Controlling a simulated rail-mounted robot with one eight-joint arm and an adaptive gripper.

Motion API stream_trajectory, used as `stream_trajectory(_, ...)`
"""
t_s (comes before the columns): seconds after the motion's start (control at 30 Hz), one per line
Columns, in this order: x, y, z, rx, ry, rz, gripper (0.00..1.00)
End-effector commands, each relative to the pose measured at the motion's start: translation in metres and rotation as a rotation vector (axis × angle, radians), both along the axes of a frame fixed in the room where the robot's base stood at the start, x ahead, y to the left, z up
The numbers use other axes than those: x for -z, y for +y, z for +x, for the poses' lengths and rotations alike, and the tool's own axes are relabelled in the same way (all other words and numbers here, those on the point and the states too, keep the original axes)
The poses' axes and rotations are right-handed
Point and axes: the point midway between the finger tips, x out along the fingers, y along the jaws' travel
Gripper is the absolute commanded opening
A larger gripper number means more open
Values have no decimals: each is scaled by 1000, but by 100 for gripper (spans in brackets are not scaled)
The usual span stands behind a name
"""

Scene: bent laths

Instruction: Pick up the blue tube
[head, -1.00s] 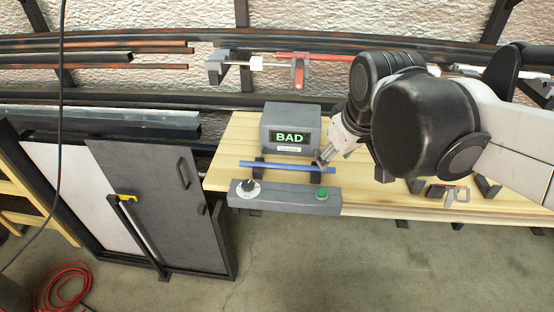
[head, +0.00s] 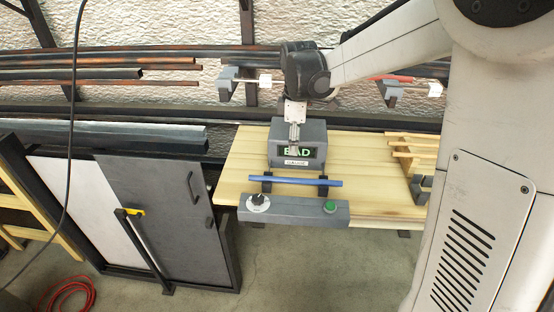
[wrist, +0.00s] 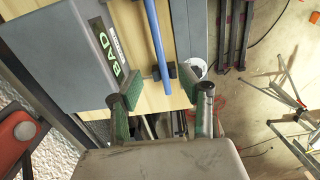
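The blue tube (head: 295,181) lies level across two dark supports in front of a grey gauge box (head: 283,133), whose green display reads BAD. My gripper (head: 294,146) points down above the tube, in front of the display in the head view. In the wrist view the gripper (wrist: 160,95) is open, with its two green-padded fingers wide apart and nothing between them. The blue tube (wrist: 156,40) runs up from near the middle of that view, its near end at a dark support beyond the fingers. The gripper does not appear to touch it.
A grey control bar (head: 293,211) with a dial (head: 258,203) and a green button (head: 329,207) runs along the bench front. The wooden bench top (head: 385,199) has bare room to the right. Wooden pieces (head: 413,155) stand farther right.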

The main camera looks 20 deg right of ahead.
Motion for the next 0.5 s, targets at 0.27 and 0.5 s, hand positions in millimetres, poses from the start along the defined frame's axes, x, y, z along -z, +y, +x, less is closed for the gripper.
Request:
stream_trajectory(0.27, 22, -1, 7, -35, 17, 0, 37)
stream_trajectory(0.5, 65, -1, 7, -33, 17, 0, 37)
